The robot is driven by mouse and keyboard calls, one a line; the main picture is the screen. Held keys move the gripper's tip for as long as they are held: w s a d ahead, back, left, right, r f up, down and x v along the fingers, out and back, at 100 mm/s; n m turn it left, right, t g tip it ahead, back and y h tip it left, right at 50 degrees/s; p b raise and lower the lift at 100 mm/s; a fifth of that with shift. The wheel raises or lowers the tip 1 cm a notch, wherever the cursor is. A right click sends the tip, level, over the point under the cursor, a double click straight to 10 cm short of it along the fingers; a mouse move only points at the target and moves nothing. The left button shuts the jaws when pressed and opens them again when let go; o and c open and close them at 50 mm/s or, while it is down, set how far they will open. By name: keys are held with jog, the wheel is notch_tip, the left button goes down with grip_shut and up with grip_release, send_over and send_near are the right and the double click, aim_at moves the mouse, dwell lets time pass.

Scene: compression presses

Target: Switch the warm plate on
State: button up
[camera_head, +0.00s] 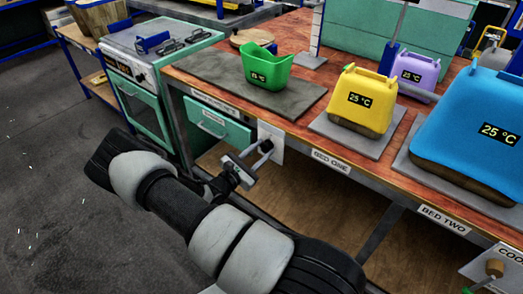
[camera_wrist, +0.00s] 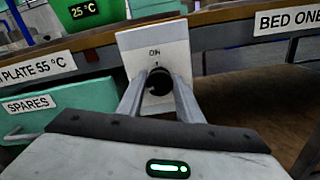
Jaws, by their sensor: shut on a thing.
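The warm plate (camera_head: 215,75) looks like the dark grey slab on the bench top. A label reading "PLATE 55 °C" (camera_wrist: 35,69), cut off at the left, is on the bench front in the wrist view. A white switch panel (camera_head: 277,141) hangs on the bench front and also shows in the wrist view (camera_wrist: 135,42), with "ON" printed above a dark knob (camera_wrist: 157,87). My gripper (camera_head: 262,150) is shut on the knob, seen closely in the wrist view (camera_wrist: 158,90). The fingers partly hide the knob, so I cannot tell which way it points.
A green bin (camera_head: 266,68) reading 25 °C stands on the slab. A yellow press (camera_head: 360,98), a purple one (camera_head: 414,74) and a blue one (camera_head: 470,125) stand to the right. A teal "SPARES" drawer (camera_head: 216,127) is left of the panel. Open floor lies at left.

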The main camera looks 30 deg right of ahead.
jog(key=m, duration=0.4)
jog(key=shift+m, duration=0.3)
jog(key=m+p, duration=0.1)
jog(key=m, duration=0.4)
jog(key=shift+s+f, duration=0.1)
jog(key=m+p, duration=0.1)
jog(key=m, duration=0.4)
jog(key=shift+f+m, duration=0.1)
jog(key=shift+m, duration=0.3)
jog(key=shift+f+m+p, duration=0.15)
jog(key=shift+m+p, duration=0.65)
jog(key=shift+m, duration=1.5)
jog(key=o, duration=1)
jog(key=shift+a, duration=0.1)
jog(key=p+v, duration=0.1)
jog(key=v, duration=1.6)
jog(key=shift+s+a, duration=0.1)
